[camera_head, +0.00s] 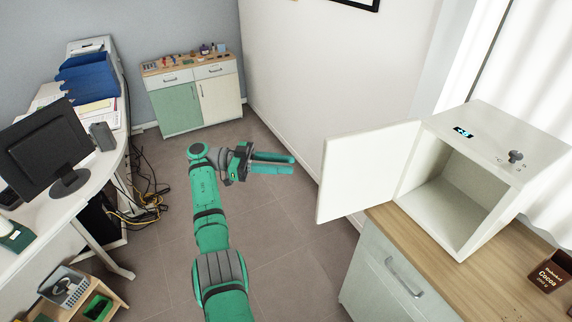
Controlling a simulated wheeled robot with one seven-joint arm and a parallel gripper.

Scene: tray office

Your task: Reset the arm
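My green arm reaches up from the bottom middle of the head view. My gripper (292,165) points to the right at the bent end of the arm, above the tiled floor. Its two green fingers lie side by side with a narrow gap between them. Nothing shows between the fingers. The gripper is apart from the open door (366,172) of the white box-shaped cabinet to its right.
The white cabinet (519,133) stands empty on a wooden-topped counter (478,275), its door swung out left. A cocoa box (551,272) is at far right. A desk with a monitor (45,147) is left. A low cabinet (180,112) stands behind. Floor between is clear.

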